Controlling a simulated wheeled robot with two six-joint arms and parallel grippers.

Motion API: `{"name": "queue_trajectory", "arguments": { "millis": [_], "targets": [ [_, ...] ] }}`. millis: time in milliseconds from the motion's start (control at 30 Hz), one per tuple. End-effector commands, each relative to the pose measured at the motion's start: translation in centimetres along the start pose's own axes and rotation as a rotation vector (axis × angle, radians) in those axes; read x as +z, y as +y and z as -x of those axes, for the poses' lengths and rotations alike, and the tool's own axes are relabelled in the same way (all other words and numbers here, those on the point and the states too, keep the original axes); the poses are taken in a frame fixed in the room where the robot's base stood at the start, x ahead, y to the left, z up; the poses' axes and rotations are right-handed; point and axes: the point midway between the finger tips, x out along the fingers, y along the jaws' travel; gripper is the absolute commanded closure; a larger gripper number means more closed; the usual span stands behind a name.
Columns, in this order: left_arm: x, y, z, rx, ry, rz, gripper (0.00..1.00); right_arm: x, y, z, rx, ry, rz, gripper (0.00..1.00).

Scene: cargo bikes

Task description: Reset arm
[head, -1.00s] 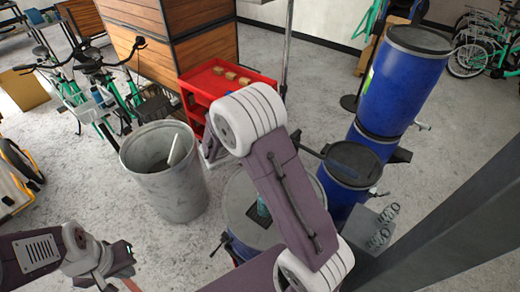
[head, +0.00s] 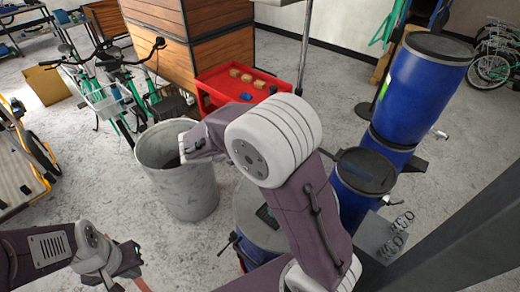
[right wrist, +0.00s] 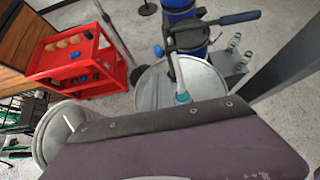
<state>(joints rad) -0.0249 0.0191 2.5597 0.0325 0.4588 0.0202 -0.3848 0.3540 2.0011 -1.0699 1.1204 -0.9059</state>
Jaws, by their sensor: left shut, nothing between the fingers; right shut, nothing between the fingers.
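My left arm comes in at the lower left of the head view. Its gripper (head: 127,265) is small, dark and shut, with nothing seen in it, low over the floor. My right arm (head: 312,205) rises in the middle, with a large white joint at its bend. Past the bend its forearm (head: 208,135) reaches left, in front of the grey bin's upper part from this viewpoint. I cannot make out the right gripper's fingers. In the right wrist view my own purple link (right wrist: 190,150) fills the bottom and no fingers show.
A grey bin (head: 185,195) stands left of the right arm, a red cart (head: 215,95) behind it. Blue drums (head: 415,90) are stacked at the right. A grey-topped drum (head: 245,225) is partly hidden by my right arm.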

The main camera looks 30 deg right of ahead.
Motion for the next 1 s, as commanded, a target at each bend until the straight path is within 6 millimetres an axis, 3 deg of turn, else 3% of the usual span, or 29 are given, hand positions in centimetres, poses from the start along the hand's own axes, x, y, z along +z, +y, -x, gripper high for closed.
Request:
{"name": "queue_trajectory", "arguments": {
  "millis": [367,467,533,567,633,700,767,800,867,933,1000],
  "targets": [
    [0.0,0.0,0.0,0.0,0.0,0.0,1.0,0.0,0.0,-0.1,-0.001,0.0,0.0,1.0],
    [0.2,0.0,-2.1,0.0,0.0,0.0,1.0,-0.6,-0.7,-2.0,-0.021,0.0,-0.033,1.0],
    [0.6,-0.1,-5.4,0.0,0.0,0.0,1.0,-1.2,-3.1,-5.1,-0.069,0.007,-0.102,1.0],
    [0.7,-0.1,-6.6,0.0,0.0,0.0,1.0,-2.3,-5.0,-6.3,-0.113,0.039,-0.137,1.0],
    [1.0,-0.2,-8.9,0.0,-0.001,0.0,1.0,-6.7,-9.3,-8.3,-0.209,0.174,-0.288,1.0],
    [1.2,-0.2,-10.8,0.0,-0.001,0.0,1.0,-12.2,-12.6,-9.0,-0.312,0.329,-0.536,1.0],
    [1.3,-0.2,-12.1,0.0,-0.001,0.0,1.0,-17.0,-14.3,-8.7,-0.413,0.456,-0.805,1.0],
    [1.3,-0.2,-12.7,0.0,-0.001,0.0,1.0,-19.9,-14.9,-8.0,-0.492,0.531,-1.009,1.0],
    [1.3,-0.2,-12.6,0.0,-0.001,0.0,1.0,-22.8,-14.8,-6.5,-0.608,0.613,-1.301,1.0],
    [1.2,-0.2,-11.9,0.0,0.0,0.0,1.0,-24.5,-14.0,-4.9,-0.728,0.659,-1.579,1.0],
    [1.2,-0.2,-11.8,0.0,0.0,0.0,1.0,-25.0,-12.7,-4.5,-0.791,0.675,-1.773,1.0]
  ]
}}
